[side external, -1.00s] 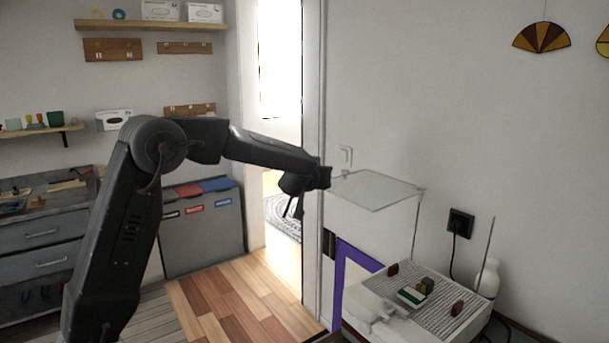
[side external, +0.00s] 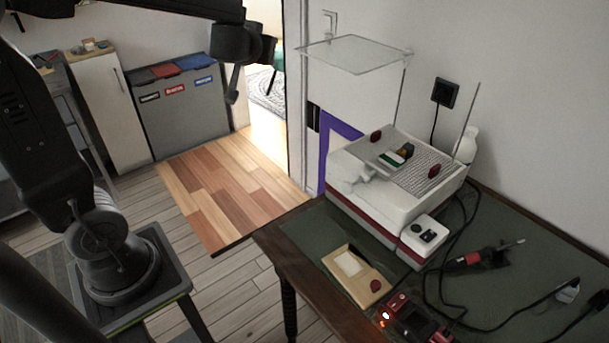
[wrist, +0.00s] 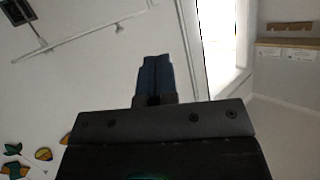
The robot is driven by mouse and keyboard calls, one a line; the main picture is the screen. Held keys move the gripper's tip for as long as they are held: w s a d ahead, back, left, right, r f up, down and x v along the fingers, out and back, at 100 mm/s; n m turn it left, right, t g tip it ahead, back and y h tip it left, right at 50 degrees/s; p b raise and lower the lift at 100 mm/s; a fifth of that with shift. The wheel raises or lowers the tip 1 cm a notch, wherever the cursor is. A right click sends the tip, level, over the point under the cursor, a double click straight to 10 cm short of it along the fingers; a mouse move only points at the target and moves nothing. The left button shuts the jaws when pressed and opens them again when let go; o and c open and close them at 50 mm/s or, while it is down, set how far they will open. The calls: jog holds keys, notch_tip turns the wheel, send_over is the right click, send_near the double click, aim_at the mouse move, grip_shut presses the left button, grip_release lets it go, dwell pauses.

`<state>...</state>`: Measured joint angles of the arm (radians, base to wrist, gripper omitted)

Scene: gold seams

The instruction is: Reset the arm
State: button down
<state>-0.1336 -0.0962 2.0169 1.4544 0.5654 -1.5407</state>
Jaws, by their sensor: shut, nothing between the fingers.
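My gripper (side external: 231,96) hangs at the end of my raised arm, near the top middle of the side external view, in front of the doorway and left of the work table. In the wrist view its fingers (wrist: 154,78) are closed together with nothing between them. The wrist camera faces the upper wall and ceiling, and nothing is close to the fingertips.
A dark green work table (side external: 310,228) stands at the right, with a white machine (side external: 352,181) under a clear raised plate (side external: 356,54). A tan board (side external: 337,275), a soldering iron (side external: 485,256) and cables lie on it. Grey bins (side external: 180,115) stand behind. Floor between is clear.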

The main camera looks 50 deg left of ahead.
jog(key=s+d+f+m+g+h, duration=0.2)
jog(key=s+d+f+m+h, duration=0.1)
jog(key=s+d, duration=0.6)
jog(key=s+d+f+m+g+h, duration=0.2)
jog(key=s+d+h, duration=0.4)
jog(key=s+d, duration=0.4)
jog(key=shift+s+f+m+g, duration=0.4)
jog(key=shift+s+f+m, duration=0.15)
jog(key=shift+s+m, duration=0.35)
